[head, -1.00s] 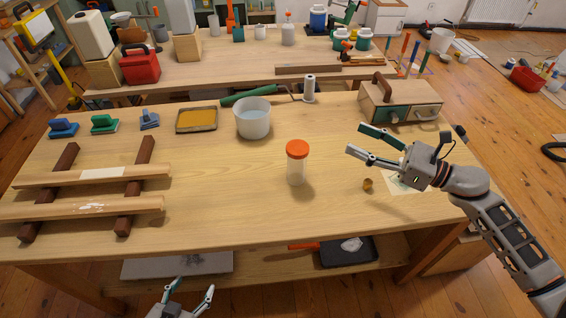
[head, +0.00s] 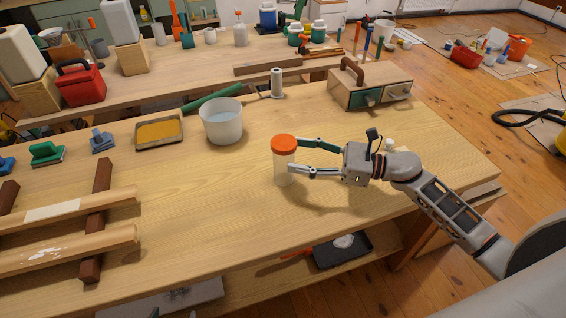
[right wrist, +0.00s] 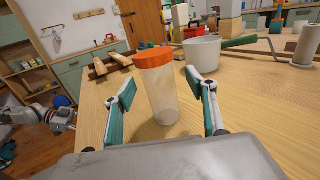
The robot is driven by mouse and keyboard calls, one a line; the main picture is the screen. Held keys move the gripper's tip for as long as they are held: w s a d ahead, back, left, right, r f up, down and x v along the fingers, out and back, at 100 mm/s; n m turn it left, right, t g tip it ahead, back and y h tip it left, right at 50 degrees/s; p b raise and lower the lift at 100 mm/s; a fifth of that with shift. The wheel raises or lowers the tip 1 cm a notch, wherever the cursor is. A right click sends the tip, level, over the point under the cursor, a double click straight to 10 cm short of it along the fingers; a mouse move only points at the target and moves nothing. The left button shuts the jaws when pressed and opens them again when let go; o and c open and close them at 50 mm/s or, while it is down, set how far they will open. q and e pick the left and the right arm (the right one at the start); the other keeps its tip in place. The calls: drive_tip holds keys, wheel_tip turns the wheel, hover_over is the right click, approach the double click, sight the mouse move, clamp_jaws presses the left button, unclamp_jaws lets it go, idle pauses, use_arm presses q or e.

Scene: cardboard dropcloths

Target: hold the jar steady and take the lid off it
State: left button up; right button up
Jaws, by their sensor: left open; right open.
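The jar (head: 284,172) stands upright on the workbench, clear-walled with an orange lid (head: 284,143) on top. My right gripper (head: 297,154) is open, its fingers reaching in from the right on either side of the jar. In the right wrist view the jar (right wrist: 160,100) and its lid (right wrist: 153,58) sit between the two spread fingers, with gaps visible beside it. My left gripper (right wrist: 66,118) shows small at the left of the right wrist view, away from the jar and beyond the bench edge. It is out of the head view.
A white bucket (head: 221,122), a tray of yellow material (head: 159,132) and a green-handled roller (head: 212,97) lie behind the jar. A wooden box with drawers (head: 368,88) stands back right. Wooden rails (head: 70,250) lie at left. The bench front near the jar is clear.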

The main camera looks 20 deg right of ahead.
sight(284, 153)
drive_tip(key=p+x, duration=0.1)
drive_tip(key=x, duration=0.2)
drive_tip(key=shift+a+r, duration=0.2)
drive_tip(key=shift+a, duration=0.25)
drive_tip(key=shift+w+a+f, duration=0.1)
drive_tip(key=shift+w+a, duration=0.15)
drive_tip(key=shift+a, duration=0.05)
drive_tip(key=c, duration=1.3)
wheel_tip(284, 153, up, 20)
drive_tip(key=shift+p, duration=1.05)
